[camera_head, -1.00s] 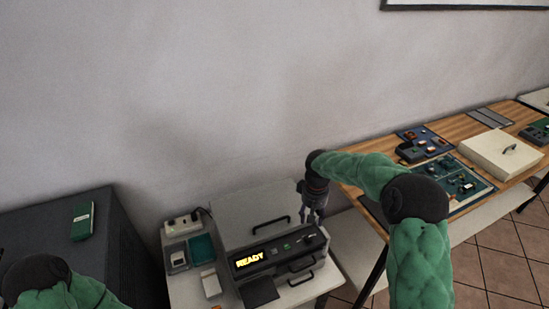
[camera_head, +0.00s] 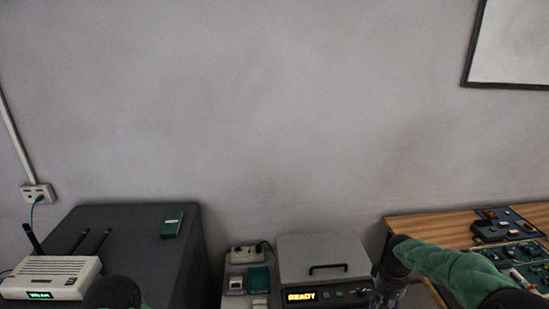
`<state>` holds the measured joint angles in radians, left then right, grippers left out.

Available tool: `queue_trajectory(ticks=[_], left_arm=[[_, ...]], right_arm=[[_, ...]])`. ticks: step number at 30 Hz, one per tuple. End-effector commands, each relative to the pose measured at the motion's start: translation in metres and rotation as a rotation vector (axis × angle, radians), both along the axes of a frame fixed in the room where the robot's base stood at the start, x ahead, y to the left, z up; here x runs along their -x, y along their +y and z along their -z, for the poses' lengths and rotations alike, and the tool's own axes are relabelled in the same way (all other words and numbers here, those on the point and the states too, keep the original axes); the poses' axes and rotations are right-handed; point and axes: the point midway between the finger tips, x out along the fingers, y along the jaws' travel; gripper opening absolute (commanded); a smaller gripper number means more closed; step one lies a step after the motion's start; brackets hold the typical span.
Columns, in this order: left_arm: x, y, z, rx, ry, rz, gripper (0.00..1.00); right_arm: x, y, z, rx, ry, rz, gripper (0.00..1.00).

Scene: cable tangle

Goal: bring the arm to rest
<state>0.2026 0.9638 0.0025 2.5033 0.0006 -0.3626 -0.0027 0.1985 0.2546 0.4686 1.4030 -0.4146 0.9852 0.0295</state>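My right arm (camera_head: 455,270), in a green quilted sleeve, comes in from the lower right. Its dark wrist is bent down beside the right edge of the grey machine (camera_head: 322,248). My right gripper (camera_head: 381,300) shows only in part at the bottom edge, and its fingertips are cut off. Of my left arm, only a dark rounded joint (camera_head: 112,293) shows at the bottom left. My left gripper is out of view.
The machine's display reads READY. A dark cabinet (camera_head: 130,225) bears a white router (camera_head: 50,278) and a green box (camera_head: 172,223). A wooden table (camera_head: 425,226) with circuit boards stands at the right.

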Motion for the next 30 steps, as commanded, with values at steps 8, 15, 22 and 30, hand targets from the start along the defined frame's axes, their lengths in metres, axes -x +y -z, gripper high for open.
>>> queue_trajectory(ticks=[8, 15, 22, 30], left_arm=[[0.0, 0.0, 0.0, 0.0, -0.001, 0.0, 0.4], [0.0, 0.0, 0.0, 0.0, 0.0, 0.0, 0.4], [0.0, 0.0, 0.0, 0.0, 0.0, 0.0, 0.4], [0.0, 0.0, 0.0, 0.0, 0.0, 0.0, 0.4]], right_arm=[[0.004, 0.024, 0.033, -0.047, -0.003, -0.016, 0.52], [0.016, 0.058, 0.078, -0.114, -0.007, -0.027, 0.52], [0.049, 0.112, 0.142, -0.213, -0.009, -0.016, 0.52], [0.145, 0.194, 0.226, -0.339, -0.001, 0.082, 0.52]])
